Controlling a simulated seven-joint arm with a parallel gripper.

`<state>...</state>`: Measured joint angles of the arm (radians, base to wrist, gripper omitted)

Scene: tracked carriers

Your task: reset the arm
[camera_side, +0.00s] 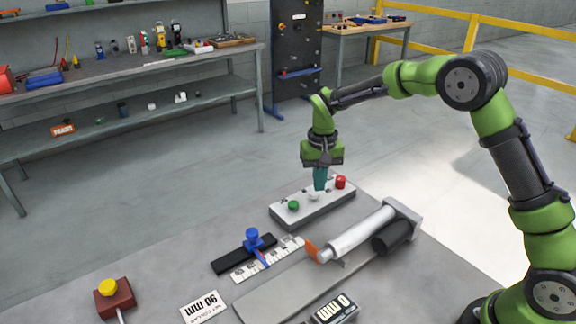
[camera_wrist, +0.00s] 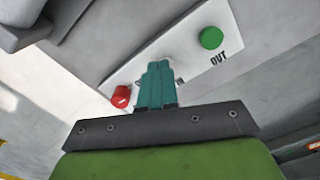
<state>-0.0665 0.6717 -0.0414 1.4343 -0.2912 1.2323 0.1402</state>
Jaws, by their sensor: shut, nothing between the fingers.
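My green arm reaches over the grey table, and my gripper (camera_side: 320,184) points down with its teal fingers together and nothing between them. The fingertips are at the middle of a white button box (camera_side: 322,207), over or on a pale button (camera_side: 314,196); contact cannot be told. The box has a green button (camera_side: 293,205) on its left and a red button (camera_side: 340,182) on its right. In the wrist view, the shut fingers (camera_wrist: 156,75) hide the middle of the box. The green button (camera_wrist: 211,38), marked OUT, and the red button (camera_wrist: 121,97) show on either side.
A silver cylinder actuator (camera_side: 360,232) with an orange tip lies in front of the box. A ruler strip (camera_side: 262,262) with a blue slider (camera_side: 253,240), a "90 mm" card (camera_side: 205,308), a display (camera_side: 335,309) and a yellow button on a red box (camera_side: 113,298) are nearby.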

